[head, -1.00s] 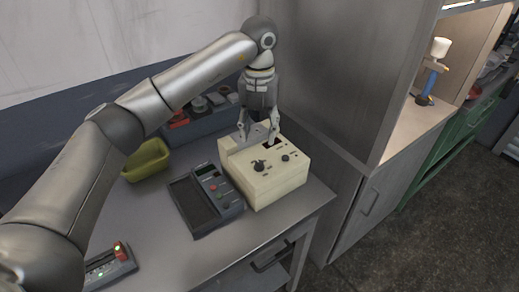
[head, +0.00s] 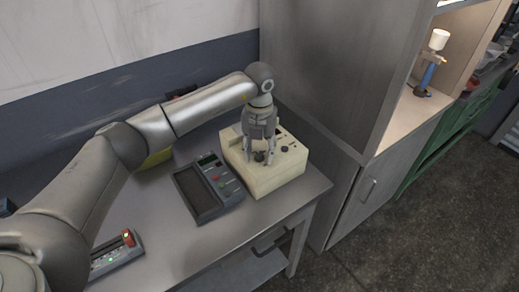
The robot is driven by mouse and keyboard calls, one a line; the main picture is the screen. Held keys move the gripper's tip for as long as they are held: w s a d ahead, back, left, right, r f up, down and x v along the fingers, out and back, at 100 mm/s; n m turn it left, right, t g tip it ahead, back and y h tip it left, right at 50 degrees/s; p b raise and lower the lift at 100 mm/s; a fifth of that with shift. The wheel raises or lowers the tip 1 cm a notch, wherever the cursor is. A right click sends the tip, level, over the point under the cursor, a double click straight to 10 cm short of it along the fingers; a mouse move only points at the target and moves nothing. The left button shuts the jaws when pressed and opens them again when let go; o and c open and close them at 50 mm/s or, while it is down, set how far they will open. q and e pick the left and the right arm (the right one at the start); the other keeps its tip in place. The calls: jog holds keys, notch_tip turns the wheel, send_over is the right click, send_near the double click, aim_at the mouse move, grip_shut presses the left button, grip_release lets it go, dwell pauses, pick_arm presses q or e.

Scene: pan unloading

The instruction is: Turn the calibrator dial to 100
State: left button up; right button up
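The cream calibrator box (head: 272,183) stands on the metal table, near its right end. A dark dial (head: 259,156) sits on its top, toward the front left; a smaller dark knob (head: 284,149) is to its right. My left gripper (head: 259,161) points down over the box with its fingers apart, one on each side of the dark dial. I cannot tell whether the fingertips touch the dial. Dial markings are too small to read. My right gripper is not in view.
A dark handheld device (head: 208,188) with buttons lies just left of the box. Another small device (head: 116,252) with a red part is at the front left. A yellow-green bin (head: 158,157) is partly behind my arm. A grey cabinet (head: 345,190) stands right of the table.

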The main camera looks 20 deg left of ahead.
pick_arm(q)
jog(key=c, duration=0.5)
grip_shut()
jog(key=shift+m+b, duration=0.3)
jog(key=shift+b, duration=0.15)
jog(key=m+b, duration=0.3)
jog(key=shift+f+m+b, duration=0.15)
jog(key=shift+m+b, duration=0.25)
jog(key=m+b, duration=0.3)
jog(key=m, duration=0.1)
jog(key=shift+r+m+b, duration=0.2)
jog(key=shift+m+b, duration=0.55)
jog(key=shift+m, duration=0.85)
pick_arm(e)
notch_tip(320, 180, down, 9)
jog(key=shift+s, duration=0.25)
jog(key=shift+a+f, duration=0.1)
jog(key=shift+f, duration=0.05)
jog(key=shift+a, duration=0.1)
